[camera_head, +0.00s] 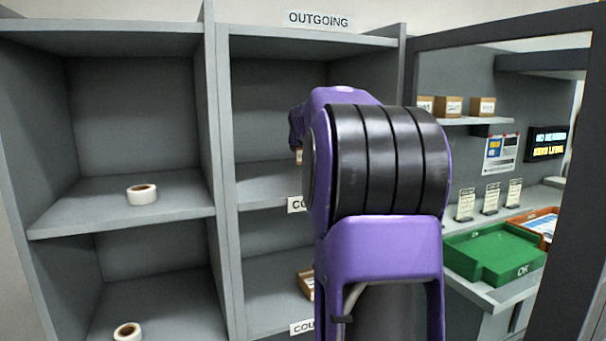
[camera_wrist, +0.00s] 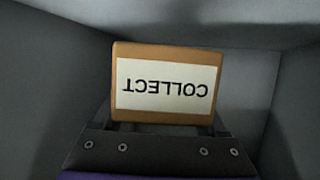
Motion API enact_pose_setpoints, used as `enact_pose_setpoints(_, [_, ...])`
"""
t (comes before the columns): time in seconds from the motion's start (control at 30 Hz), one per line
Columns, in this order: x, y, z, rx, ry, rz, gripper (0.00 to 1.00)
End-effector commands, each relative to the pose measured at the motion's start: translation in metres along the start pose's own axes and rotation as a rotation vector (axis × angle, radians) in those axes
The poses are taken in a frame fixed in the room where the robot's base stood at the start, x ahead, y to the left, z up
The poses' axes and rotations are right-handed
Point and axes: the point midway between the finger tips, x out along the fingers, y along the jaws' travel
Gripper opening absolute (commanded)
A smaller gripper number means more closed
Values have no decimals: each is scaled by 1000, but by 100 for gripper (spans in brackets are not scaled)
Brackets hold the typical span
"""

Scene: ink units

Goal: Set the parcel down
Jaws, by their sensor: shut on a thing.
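The parcel (camera_wrist: 167,56) is a brown box with a white label reading COLLECT, upside down in the wrist view. My gripper (camera_wrist: 163,124) is shut on it, with the box between the fingers. Grey panels surround it in the wrist view. In the head view my arm hides the gripper and most of that shelf bay; only a small brown patch shows at the arm's left edge. I cannot tell whether the parcel touches the shelf.
A grey shelf unit (camera_head: 122,204) marked OUTGOING (camera_head: 318,20) has open bays. White tape rolls (camera_head: 142,195) stand in the left bays. Another brown box (camera_head: 306,284) sits in the lower bay. At right are a dark frame, a green tray (camera_head: 475,262) and several small boxes (camera_head: 447,106).

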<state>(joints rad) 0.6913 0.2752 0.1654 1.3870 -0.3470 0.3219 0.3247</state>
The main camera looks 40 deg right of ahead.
Motion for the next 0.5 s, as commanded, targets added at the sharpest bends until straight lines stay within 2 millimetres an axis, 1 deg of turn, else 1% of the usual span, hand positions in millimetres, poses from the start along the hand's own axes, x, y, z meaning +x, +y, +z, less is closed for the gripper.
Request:
enact_pose_setpoints(0.03, [4, -1, 9, -1, 1, -1, 5])
enact_pose_setpoints(0.27, [11, -1, 26, -1, 2, -2, 5])
enact_pose_setpoints(0.4, [19, -1, 46, -1, 1, -1, 5])
enact_pose_setpoints(0.5, [23, -1, 54, -1, 3, -2, 5])
